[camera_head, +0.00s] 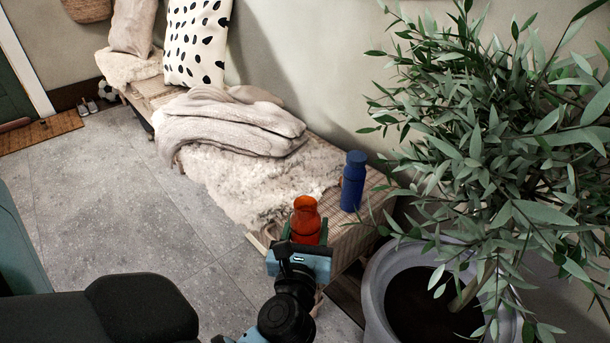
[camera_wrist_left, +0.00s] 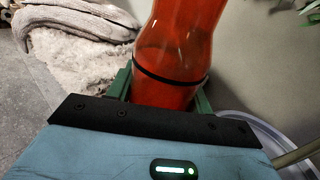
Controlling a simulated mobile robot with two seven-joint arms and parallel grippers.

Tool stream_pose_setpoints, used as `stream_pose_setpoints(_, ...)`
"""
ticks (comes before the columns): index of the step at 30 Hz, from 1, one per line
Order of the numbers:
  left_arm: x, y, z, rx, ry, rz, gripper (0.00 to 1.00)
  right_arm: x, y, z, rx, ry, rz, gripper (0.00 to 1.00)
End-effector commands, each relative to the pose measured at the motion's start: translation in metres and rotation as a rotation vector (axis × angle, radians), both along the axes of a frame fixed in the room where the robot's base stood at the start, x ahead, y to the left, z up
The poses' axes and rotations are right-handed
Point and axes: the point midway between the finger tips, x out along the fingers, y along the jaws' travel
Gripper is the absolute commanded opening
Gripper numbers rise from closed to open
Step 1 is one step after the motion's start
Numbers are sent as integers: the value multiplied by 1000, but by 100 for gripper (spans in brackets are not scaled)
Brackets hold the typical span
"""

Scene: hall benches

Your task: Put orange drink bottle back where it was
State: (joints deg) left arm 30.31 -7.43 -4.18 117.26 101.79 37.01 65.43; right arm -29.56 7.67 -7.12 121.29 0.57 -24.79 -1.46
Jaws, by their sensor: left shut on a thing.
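The orange drink bottle (camera_head: 306,219) is upright at the front right end of the bench, in front of the blue bottle. My left gripper (camera_head: 301,240) is shut on it, with a finger on each side of its lower part. The left wrist view shows the orange bottle (camera_wrist_left: 175,50) close up between the green fingers (camera_wrist_left: 163,92), with a dark band around it. Its base is hidden by the gripper, so I cannot tell whether it touches the bench. My right gripper is not in view.
A blue bottle (camera_head: 353,181) stands on the wooden bench (camera_head: 375,205). A fleece (camera_head: 235,190), a folded blanket (camera_head: 225,128) and a spotted cushion (camera_head: 196,45) lie further left. A large potted plant (camera_head: 385,285) stands close on the right, its leaves overhanging. Floor is open at left.

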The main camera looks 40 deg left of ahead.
Motion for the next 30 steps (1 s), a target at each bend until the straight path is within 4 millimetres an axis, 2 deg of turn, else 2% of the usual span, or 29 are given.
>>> stream_pose_setpoints(5,20,17,-1,6,-3,0,21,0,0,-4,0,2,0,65)
stream_pose_setpoints(18,94,80,-13,5,-2,0,21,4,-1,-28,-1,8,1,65)
stream_pose_setpoints(24,110,94,-14,2,0,-1,21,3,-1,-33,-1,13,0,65)
stream_pose_setpoints(30,112,95,-13,1,0,-1,21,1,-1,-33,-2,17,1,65)
